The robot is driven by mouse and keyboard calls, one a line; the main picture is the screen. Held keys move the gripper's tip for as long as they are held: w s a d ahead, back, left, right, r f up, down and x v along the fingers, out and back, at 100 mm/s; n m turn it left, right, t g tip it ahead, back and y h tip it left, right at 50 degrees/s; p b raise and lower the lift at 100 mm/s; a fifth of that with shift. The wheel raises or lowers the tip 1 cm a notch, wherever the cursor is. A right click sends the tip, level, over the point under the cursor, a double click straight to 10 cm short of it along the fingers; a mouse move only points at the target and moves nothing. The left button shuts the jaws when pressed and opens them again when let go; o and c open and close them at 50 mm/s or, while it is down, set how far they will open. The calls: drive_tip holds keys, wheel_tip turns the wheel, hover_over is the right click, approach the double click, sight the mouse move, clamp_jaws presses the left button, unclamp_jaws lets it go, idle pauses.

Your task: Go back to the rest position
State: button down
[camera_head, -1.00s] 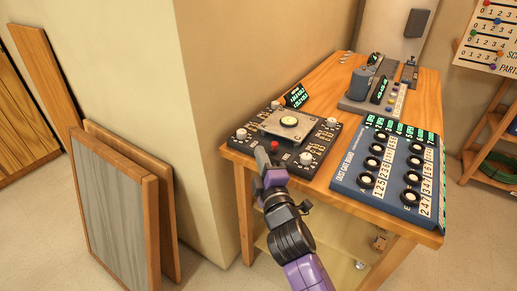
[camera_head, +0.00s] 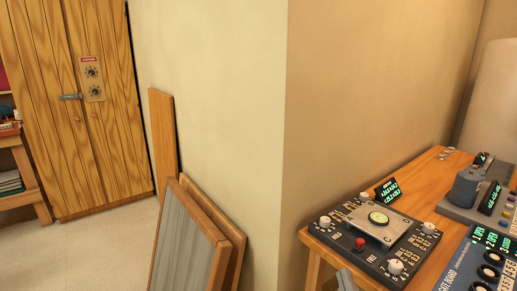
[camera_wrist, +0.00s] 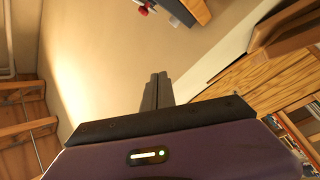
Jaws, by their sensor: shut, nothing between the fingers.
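My gripper (camera_wrist: 157,92) shows in the wrist view with its two grey fingers together and nothing between them. In the head view only a grey tip of my gripper (camera_head: 346,281) shows at the bottom edge, in front of the black control board (camera_head: 345,250). The rest of my arm is out of that view. I cannot tell whether the tip touches anything.
The wooden bench (camera_head: 428,178) stands at the right with the control board and a blue gate board (camera_head: 462,268). Framed panels (camera_head: 190,243) lean against the wall corner (camera_head: 284,150). A wooden cabinet (camera_head: 75,115) stands at the back left. Floor (camera_head: 100,250) is clear there.

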drive_tip(key=s+f+m+g+p, duration=0.1)
drive_tip(key=s+m, duration=0.2)
drive_tip(key=s, duration=0.9)
drive_tip(key=s+d+f+m+g+p, duration=0.1)
drive_tip(key=s+m+g, duration=0.1)
drive_tip(key=s, duration=1)
drive_tip(key=s+f+m+g+p, duration=0.2)
drive_tip(key=s+m, duration=0.3)
drive_tip(key=s, duration=0.8)
drive_tip(key=shift+d+y, duration=0.3)
drive_tip(key=shift+d, duration=0.05)
